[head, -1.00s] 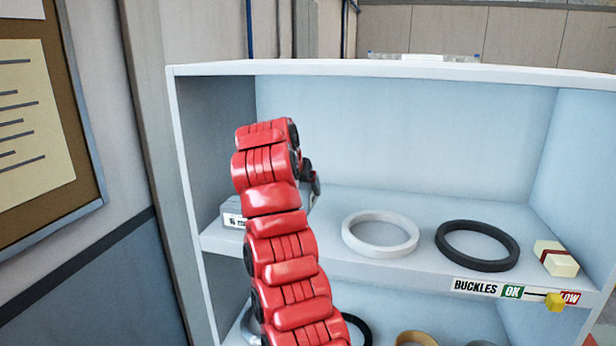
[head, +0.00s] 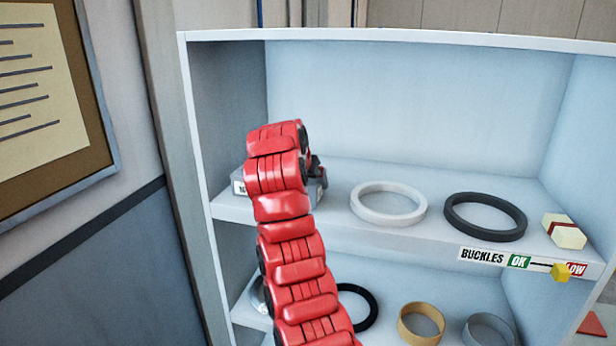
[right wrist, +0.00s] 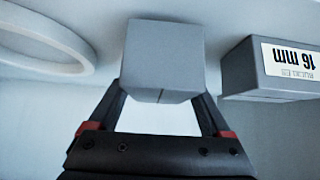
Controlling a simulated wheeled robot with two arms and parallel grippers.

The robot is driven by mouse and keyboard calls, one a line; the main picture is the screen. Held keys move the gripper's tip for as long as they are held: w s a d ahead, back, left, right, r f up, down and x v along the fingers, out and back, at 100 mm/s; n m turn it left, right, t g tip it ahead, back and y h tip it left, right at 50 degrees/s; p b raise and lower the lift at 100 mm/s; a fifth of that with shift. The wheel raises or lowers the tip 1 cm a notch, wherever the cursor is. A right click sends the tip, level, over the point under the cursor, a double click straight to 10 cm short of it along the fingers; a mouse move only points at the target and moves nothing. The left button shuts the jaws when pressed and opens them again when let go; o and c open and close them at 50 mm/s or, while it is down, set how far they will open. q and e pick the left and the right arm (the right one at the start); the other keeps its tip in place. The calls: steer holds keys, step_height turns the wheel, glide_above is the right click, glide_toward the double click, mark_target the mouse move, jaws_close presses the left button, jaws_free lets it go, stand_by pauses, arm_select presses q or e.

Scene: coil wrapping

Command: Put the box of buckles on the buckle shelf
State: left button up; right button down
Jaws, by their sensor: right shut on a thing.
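My red right arm rises in the middle of the head view, and its dark right gripper (head: 316,170) is over the upper shelf (head: 400,240), which bears a BUCKLES label (head: 482,256). In the right wrist view the right gripper (right wrist: 161,97) is shut on a plain grey box (right wrist: 162,50). The held box is close over or on the shelf; contact cannot be told. In the head view my arm mostly hides it. Beside it, apart, stands a grey box labelled 16 mm (right wrist: 280,70), partly hidden behind my arm in the head view. My left gripper is out of view.
A white ring (head: 357,212), a black ring (head: 451,222) and a cream box with a red band (head: 565,232) lie to the right on the same shelf. Rings stand on the shelf below, including a tan one (head: 402,325). The cabinet's left wall (head: 225,110) is close.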

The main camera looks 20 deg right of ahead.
steer(key=shift+d, duration=0.1)
stand_by(0.3)
steer(key=shift+f+b, duration=0.4)
steer(key=shift+f, duration=0.1)
jaws_free()
